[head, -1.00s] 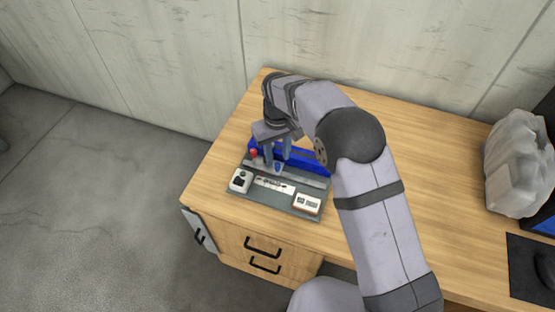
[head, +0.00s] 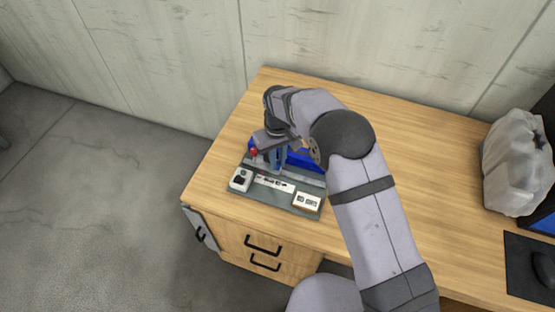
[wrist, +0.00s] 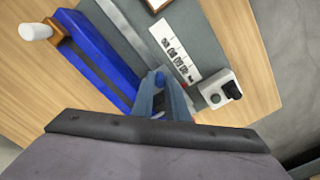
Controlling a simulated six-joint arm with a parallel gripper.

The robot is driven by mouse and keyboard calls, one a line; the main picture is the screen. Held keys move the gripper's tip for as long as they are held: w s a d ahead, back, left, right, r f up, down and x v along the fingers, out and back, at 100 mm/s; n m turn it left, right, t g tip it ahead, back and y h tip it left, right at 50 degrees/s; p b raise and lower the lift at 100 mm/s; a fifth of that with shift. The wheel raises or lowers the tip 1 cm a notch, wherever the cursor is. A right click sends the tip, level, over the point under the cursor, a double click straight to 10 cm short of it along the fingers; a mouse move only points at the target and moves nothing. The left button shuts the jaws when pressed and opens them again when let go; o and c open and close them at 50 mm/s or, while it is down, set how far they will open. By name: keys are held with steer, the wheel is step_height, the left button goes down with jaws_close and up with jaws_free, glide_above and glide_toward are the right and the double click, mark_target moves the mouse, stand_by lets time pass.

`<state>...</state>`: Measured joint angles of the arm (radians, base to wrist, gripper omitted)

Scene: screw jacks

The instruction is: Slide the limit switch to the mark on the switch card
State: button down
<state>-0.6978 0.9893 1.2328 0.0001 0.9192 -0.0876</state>
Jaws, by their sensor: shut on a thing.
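My gripper (wrist: 162,98) points down at the rail on the grey board, its fingers close together. It shows in the head view (head: 276,160) over the rail. A framed white card (head: 307,201) sits at the board's front right. I cannot tell which of the two is the switch card, nor read its mark.
A long blue body (wrist: 97,58) runs behind the metal rail (wrist: 126,22). A white box with a black knob (head: 240,180) stands at the board's front left, near a red knob (head: 253,153).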

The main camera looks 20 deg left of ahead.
steer(key=d, duration=0.6)
steer(key=c, duration=1.7)
jaws_free()
steer(key=shift+c, duration=0.2)
steer(key=shift+r, duration=0.1)
step_height(320, 180, up, 7)
steer(key=b, duration=0.1)
steer(key=shift+b, duration=0.35)
